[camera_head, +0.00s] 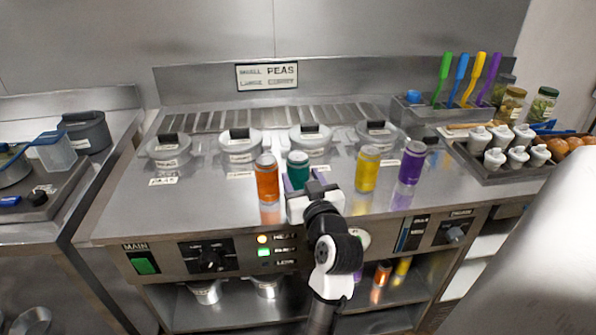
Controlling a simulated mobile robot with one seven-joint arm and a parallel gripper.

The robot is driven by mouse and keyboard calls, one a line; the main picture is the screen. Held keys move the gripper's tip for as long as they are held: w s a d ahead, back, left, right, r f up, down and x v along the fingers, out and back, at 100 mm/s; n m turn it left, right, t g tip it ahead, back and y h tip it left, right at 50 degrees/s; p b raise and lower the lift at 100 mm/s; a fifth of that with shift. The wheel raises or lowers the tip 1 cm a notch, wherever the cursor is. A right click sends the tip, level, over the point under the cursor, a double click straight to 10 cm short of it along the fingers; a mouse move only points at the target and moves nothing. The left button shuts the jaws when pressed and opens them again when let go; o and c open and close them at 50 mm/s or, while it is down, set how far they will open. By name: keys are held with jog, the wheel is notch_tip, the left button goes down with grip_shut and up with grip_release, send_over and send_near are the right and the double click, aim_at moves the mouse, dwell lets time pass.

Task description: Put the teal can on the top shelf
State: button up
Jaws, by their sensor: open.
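The jaws are open; the can's lower front is partly hidden by the gripper. I cannot tell whether the fingers touch it. Below the range top is a shelf (375,318) with a small orange can (383,273) and yellow can (403,265); which shelf is the top one is unclear.
A yellow can (367,168) and a purple can (412,163) stand to the right. Several lidded pots (240,147) line the back. A tray (500,178) of white-capped containers is at far right. The range top's left front (150,215) is clear.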

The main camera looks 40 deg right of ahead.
jog(key=shift+x, duration=0.8)
jog(key=shift+c, duration=0.4)
jog(key=c, duration=0.8)
